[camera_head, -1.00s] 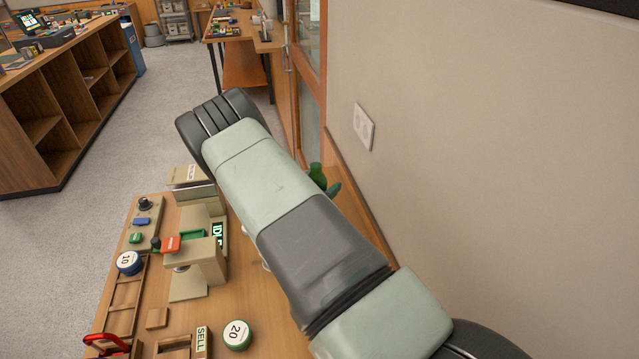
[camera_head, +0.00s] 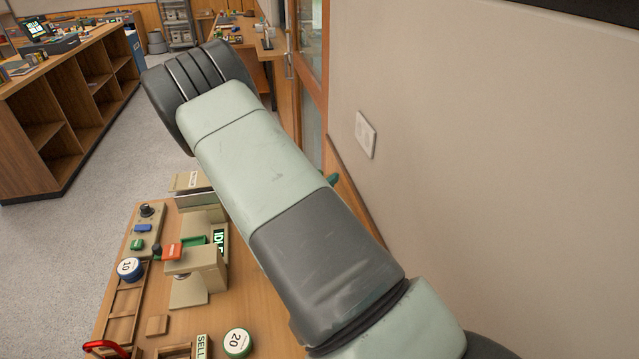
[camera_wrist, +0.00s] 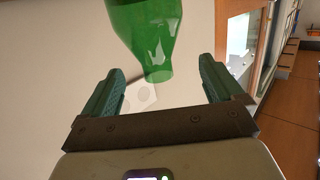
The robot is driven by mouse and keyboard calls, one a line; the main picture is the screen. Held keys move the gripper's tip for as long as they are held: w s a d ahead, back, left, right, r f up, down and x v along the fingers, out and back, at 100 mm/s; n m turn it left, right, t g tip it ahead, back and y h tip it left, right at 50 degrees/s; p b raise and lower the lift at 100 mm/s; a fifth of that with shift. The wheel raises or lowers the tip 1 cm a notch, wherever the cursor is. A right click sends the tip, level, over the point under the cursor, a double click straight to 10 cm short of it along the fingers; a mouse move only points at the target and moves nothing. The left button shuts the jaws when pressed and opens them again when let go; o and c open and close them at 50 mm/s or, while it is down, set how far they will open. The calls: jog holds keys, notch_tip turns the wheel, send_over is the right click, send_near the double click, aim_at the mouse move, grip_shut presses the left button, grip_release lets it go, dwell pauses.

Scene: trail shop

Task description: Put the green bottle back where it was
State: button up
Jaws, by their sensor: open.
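In the wrist view the green bottle (camera_wrist: 145,30) shows at the top, its narrow end towards my gripper and its wide end cut off by the frame edge. My gripper (camera_wrist: 161,64) is open, with one teal finger on each side of the bottle's narrow end. Clear gaps show between the fingers and the glass, and I see no contact. In the head view my arm hides the bottle and most of the gripper; only a small teal fingertip (camera_head: 332,180) shows past the arm's right edge. What the bottle stands on is hidden.
A wooden bench (camera_head: 262,310) carries a beige press-like device (camera_head: 196,262), a round "20" weight (camera_head: 237,342), a "10" weight (camera_head: 130,268) and a red-handled item (camera_head: 105,348). The wall with a white socket plate (camera_head: 365,134) is close on the right.

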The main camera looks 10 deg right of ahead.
jog(key=w+a+r+n+y, duration=0.1)
jog(key=a+r+y, duration=0.1)
jog(key=r+y, duration=0.3)
jog(key=a+r+y, duration=0.2)
jog(key=a+r, duration=0.1)
jog(key=r, duration=0.5)
jog(key=s+a+r+n+g+y, duration=0.1)
jog(key=s+a+r+n+y, duration=0.2)
jog(key=s+r+y, duration=0.5)
jog(key=s+r+n+g+h, duration=0.1)
jog(key=s+r+n+g, duration=0.15)
jog(key=s+r, duration=0.75)
jog(key=s+d+f+n+g+h, duration=0.1)
jog(key=s+d, duration=0.1)
jog(key=s, duration=0.8)
jog(key=s+d+n+g+h, duration=0.1)
jog(key=s+d+n, duration=0.1)
jog(key=s, duration=0.8)
jog(key=shift+s+d+f+h, duration=0.25)
jog(key=shift+s+f+h, duration=0.05)
jog(key=shift+f, duration=0.1)
